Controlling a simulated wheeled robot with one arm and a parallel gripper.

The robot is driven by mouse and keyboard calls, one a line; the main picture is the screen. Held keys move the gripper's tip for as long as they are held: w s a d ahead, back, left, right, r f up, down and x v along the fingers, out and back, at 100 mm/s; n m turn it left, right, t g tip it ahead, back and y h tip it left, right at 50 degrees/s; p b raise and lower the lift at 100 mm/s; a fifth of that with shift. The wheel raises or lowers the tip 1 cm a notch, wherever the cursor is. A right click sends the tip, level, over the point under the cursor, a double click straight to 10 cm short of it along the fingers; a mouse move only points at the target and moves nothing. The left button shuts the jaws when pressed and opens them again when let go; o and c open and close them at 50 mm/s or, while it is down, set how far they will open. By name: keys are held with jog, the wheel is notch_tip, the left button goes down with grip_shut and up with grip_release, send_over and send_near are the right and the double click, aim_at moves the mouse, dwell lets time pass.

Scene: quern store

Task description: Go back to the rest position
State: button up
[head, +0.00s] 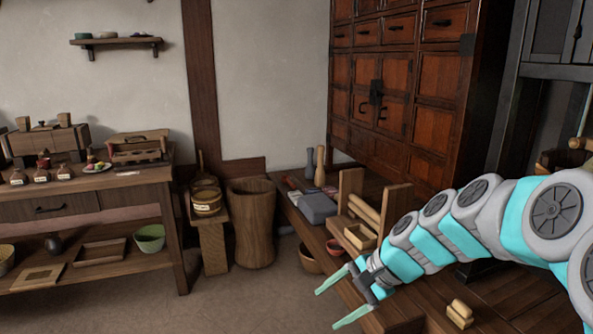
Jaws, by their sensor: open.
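My gripper (343,299) is open, with its two pale green fingers spread apart and nothing between them. It hangs in the lower middle of the head view, at the front edge of the low wooden bench (312,236). My teal and grey arm reaches in from the right edge and hides part of the bench and the floor behind it.
A wooden roller frame (350,186) and a small open box (360,237) stand on the bench near my arm. A small wooden block (460,311) lies at the lower right. A tall wooden tub (252,222) stands left of the bench. The floor (220,300) at lower left is clear.

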jog(key=s+d+f+n+g+h, duration=0.1)
jog(key=s+d+n+h, duration=0.1)
jog(key=s, duration=0.7)
jog(key=s+d+f+n+g+h, duration=0.1)
jog(key=s+d+f+n+h, duration=0.1)
jog(key=s+n, duration=0.3)
jog(key=s+d+f+n+g+h, duration=0.2)
jog(key=s+d+n+h, duration=0.1)
jog(key=s, duration=1.1)
jog(key=shift+d+n, duration=0.25)
jog(key=shift+n, duration=0.05)
jog(key=shift+f, duration=0.1)
